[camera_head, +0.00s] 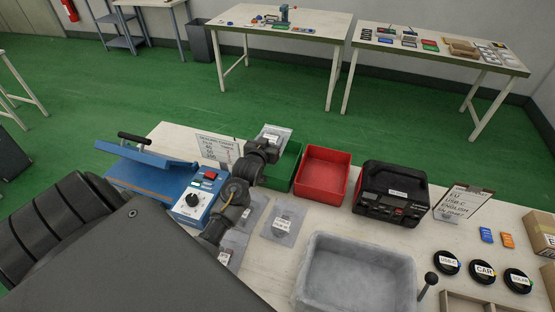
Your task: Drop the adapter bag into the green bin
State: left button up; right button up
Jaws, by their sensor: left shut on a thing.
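My left gripper (264,150) is shut on a clear adapter bag (279,133) with a white label. The bag appears over the far left part of the green bin (287,173); its exact height above the bin cannot be told. The gripper and wrist hide the bin's left side, and little of its inside shows. My right gripper is not in view.
A red bin (322,173) stands right of the green bin, then a black device (391,193). A blue heat press (150,170) and a sign (216,149) are at left. Several clear bags (283,222) lie in front. A grey tub (358,272) stands nearer.

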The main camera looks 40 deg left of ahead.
pick_arm(q)
jog(key=o, duration=1.2)
jog(key=shift+s, duration=0.1)
jog(key=b+v, duration=0.1)
jog(key=v, duration=0.9)
jog(key=shift+s+d+r+b, duration=0.2)
jog(key=shift+s+b, duration=0.05)
jog(key=shift+b, duration=0.15)
